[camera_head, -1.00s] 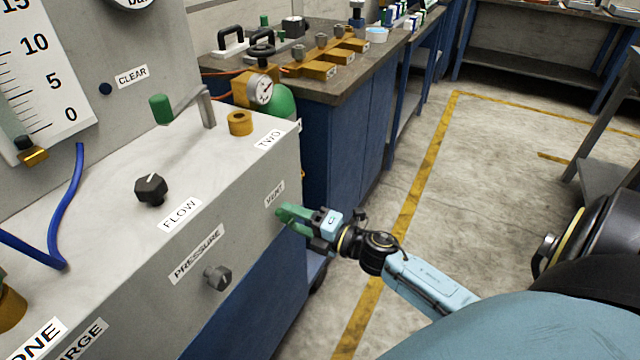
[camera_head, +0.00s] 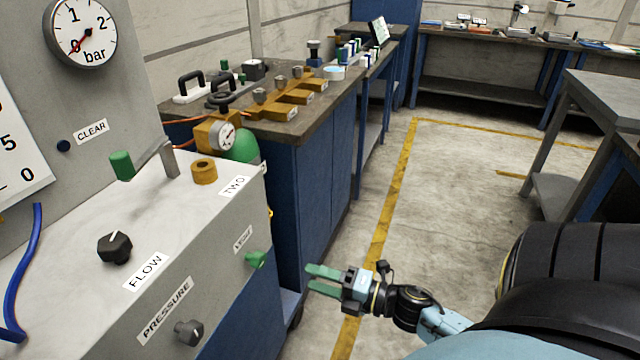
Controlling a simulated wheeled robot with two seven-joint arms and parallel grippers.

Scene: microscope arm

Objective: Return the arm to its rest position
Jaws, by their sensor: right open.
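My right gripper (camera_head: 311,277) has green fingers and is open and empty. It hangs over the floor, just right of the grey panel's front face. A small green knob (camera_head: 254,259) on that face, below a small label, stands to its left, apart from the fingertips. My right arm (camera_head: 445,324) comes in from the lower right. My left gripper is not in view.
The grey panel box (camera_head: 225,217) fills the left side, with a black FLOW knob (camera_head: 115,247) and a PRESSURE knob (camera_head: 188,332). A blue cabinet bench (camera_head: 310,185) stands behind it. Open concrete floor (camera_head: 455,215) lies to the right, before a table (camera_head: 606,95).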

